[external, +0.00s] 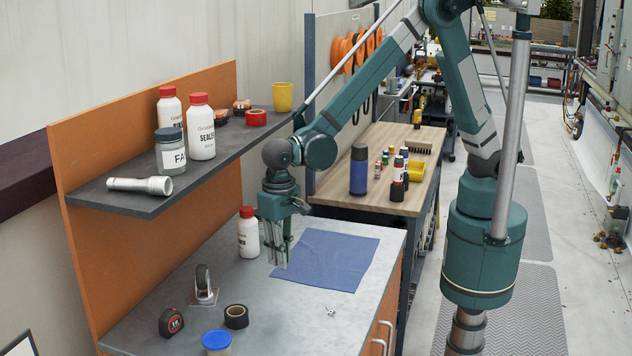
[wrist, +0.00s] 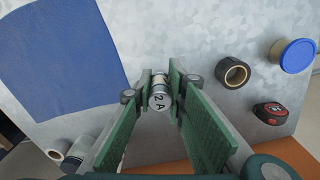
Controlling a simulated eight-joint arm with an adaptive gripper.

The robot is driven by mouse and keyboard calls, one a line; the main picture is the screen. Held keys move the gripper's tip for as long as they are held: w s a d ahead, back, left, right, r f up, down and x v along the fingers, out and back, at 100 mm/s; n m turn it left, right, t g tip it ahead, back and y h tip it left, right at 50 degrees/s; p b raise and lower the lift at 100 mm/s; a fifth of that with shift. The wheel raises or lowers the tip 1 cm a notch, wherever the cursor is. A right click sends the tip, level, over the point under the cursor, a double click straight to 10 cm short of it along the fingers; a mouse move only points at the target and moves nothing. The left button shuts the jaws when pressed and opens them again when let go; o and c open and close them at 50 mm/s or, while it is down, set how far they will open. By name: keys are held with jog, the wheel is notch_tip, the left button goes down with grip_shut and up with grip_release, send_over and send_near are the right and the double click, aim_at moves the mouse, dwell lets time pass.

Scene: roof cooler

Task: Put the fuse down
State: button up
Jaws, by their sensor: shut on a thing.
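The fuse (wrist: 159,98) is a small silvery cylinder with a pale end marked "2 A", seen in the wrist view. My gripper (wrist: 161,84) is shut on it, with a green finger on each side. In the external view my gripper (external: 280,255) points straight down over the grey workbench (external: 215,270), just left of the blue cloth (external: 325,260). The fuse cannot be made out there between the fingers. Whether it touches the bench top is not clear.
A white bottle with red cap (external: 248,232) stands close behind my gripper. A loaded shelf (external: 150,203) overhangs the bench's left.

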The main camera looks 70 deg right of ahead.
jog(key=n, duration=0.1)
send_over(284, 311)
jog(key=f, duration=0.2)
jog(key=shift+r+b, duration=0.3)
jog(key=shift+b, duration=0.15)
jog(key=shift+f, duration=0.1)
jog(key=shift+f, duration=3.05)
jog(key=shift+d+f, duration=0.1)
jog(key=shift+f, duration=0.05)
jog(key=shift+f, duration=1.75)
jog(key=shift+f+b, duration=0.1)
jog(key=shift+b, duration=0.25)
